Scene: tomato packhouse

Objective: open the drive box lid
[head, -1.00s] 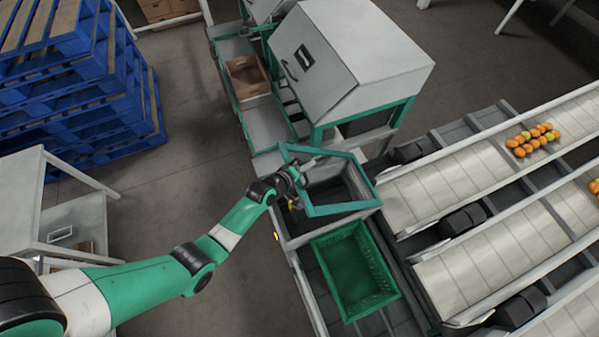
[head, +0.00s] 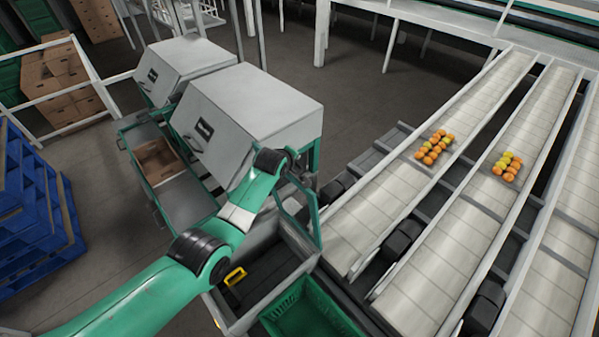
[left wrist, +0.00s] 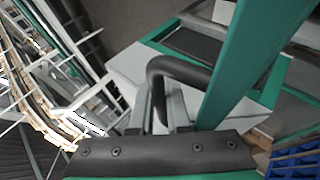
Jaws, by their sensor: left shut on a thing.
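The drive box (head: 228,318) stands open at the bottom middle of the head view, with a dark inside. Its green-framed lid (head: 317,228) stands raised steeply at the box's right side, partly behind my left arm. In the left wrist view the green lid frame (left wrist: 250,65) runs diagonally, with a black bar handle (left wrist: 185,66) beside it. My left gripper (left wrist: 162,100) is shut on that handle. In the head view my wrist covers the grip itself. A yellow-handled part (head: 235,276) sits inside the box. My right gripper is not in view.
A green crate (head: 300,312) stands just right of the box. Grey hooded machines (head: 250,110) stand behind it, close to my left arm. Conveyor lanes (head: 400,215) carrying orange and yellow fruit (head: 434,148) lie to the right. Blue pallets (head: 35,215) stand at the left, beside open floor.

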